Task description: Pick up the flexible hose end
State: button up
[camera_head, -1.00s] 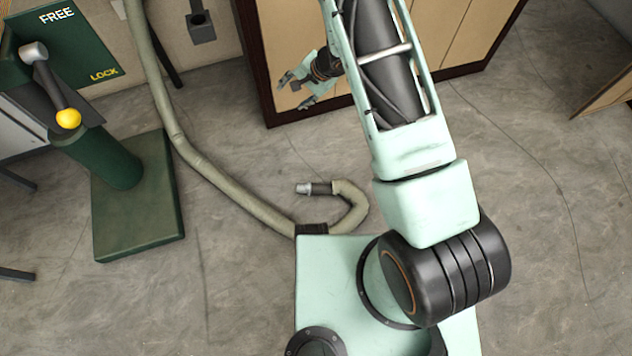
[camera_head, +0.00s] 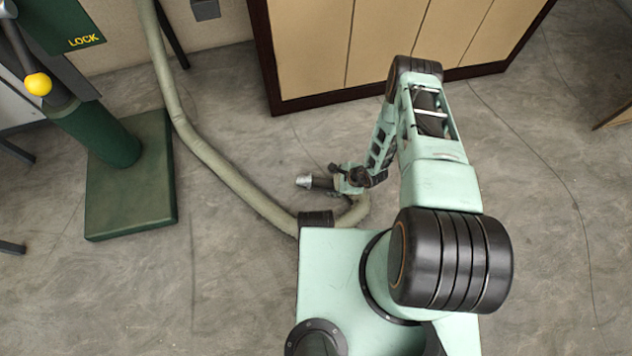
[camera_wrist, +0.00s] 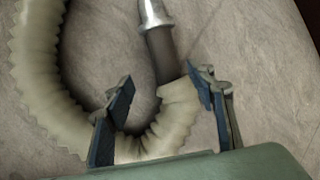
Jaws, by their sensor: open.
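The flexible hose (camera_head: 230,180) is beige and ribbed; it runs down from the back wall and curls round near my base. Its end (camera_head: 305,181) has a silver metal tip and a dark sleeve, and lies on the floor pointing left. In the wrist view the metal tip (camera_wrist: 153,12) is at the top and the dark sleeve (camera_wrist: 163,56) below it. My gripper (camera_head: 340,176) is over the hose just behind the sleeve. Its fingers (camera_wrist: 160,90) are open, one on each side of the curled hose (camera_wrist: 172,125). I cannot tell whether either finger touches it.
A green pedestal (camera_head: 130,205) with a yellow-knobbed lever (camera_head: 38,84) stands at the left. A wooden cabinet (camera_head: 390,40) with a dark frame stands at the back. A dark collar (camera_head: 315,222) is on the hose by my base. The floor between pedestal and hose is clear.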

aim_at(325, 182)
jog(key=b+x, duration=0.1)
jog(key=x, duration=0.3)
jog(key=shift+f+b, duration=0.15)
jog(key=shift+b, duration=0.15)
jog(key=b+x, duration=0.1)
jog(key=x, duration=0.1)
jog(key=b+x, duration=0.2)
jog(key=x, duration=0.1)
jog(key=shift+w+d, duration=0.15)
jog(key=shift+w, duration=0.25)
jog(key=c, duration=1.2)
jog(key=shift+o, duration=0.2)
notch_tip(325, 182, up, 10)
jog(key=p, duration=0.5)
